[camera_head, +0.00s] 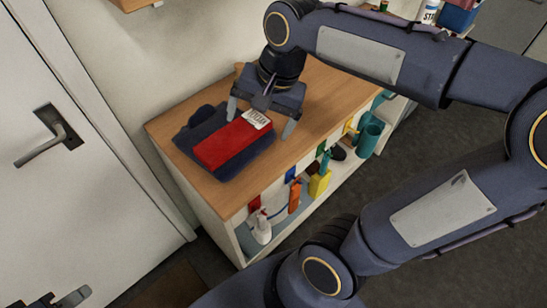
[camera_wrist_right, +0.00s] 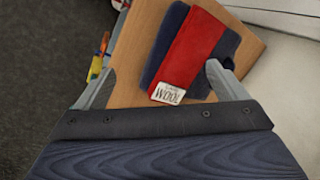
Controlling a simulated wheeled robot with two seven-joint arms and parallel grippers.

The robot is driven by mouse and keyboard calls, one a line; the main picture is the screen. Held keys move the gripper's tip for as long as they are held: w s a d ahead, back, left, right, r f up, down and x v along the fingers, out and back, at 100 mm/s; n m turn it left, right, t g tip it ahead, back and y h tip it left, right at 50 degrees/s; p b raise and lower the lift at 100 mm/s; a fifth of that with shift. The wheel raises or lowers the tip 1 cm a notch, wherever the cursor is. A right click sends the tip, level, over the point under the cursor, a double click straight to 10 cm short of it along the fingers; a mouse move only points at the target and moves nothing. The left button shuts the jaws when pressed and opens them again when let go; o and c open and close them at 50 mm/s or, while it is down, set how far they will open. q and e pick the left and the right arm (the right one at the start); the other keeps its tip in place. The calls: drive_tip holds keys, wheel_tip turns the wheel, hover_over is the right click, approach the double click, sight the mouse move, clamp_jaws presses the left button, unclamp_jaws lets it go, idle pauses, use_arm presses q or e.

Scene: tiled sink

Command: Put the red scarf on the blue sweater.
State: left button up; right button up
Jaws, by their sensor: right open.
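The red scarf (camera_head: 232,143) is a folded block with a white label reading "WOOL". It lies on top of the dark blue sweater (camera_head: 187,138), which is folded flat on a wooden cabinet top. The scarf also shows in the right wrist view (camera_wrist_right: 194,48), over the sweater (camera_wrist_right: 166,38), with its label end near the sweater's edge. My right gripper (camera_head: 260,119) is open above the label end, its fingers apart on either side, not closed on the scarf. A dark part at the lower left of the head view, probably my left gripper (camera_head: 66,299), is mostly cut off.
The wooden top (camera_head: 322,92) has clear room to the right of the sweater. Below it, an open shelf holds a spray bottle (camera_head: 261,228), a yellow bottle (camera_head: 319,183) and a teal watering can (camera_head: 369,136). A white door (camera_head: 70,210) stands at the left.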

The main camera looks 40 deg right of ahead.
drive_tip(key=s+a+f+n+t+y, duration=0.1)
drive_tip(key=s+a+f+n+t, duration=0.1)
drive_tip(key=s+f+n, duration=0.3)
drive_tip(key=shift+s+a+f+n+t, duration=0.2)
drive_tip(key=shift+s+f+n+t, duration=0.35)
drive_tip(key=shift+s+n, duration=1.45)
drive_tip(key=shift+s+r+m, duration=0.2)
drive_tip(key=shift+s+m, duration=0.3)
drive_tip(key=shift+s, duration=0.05)
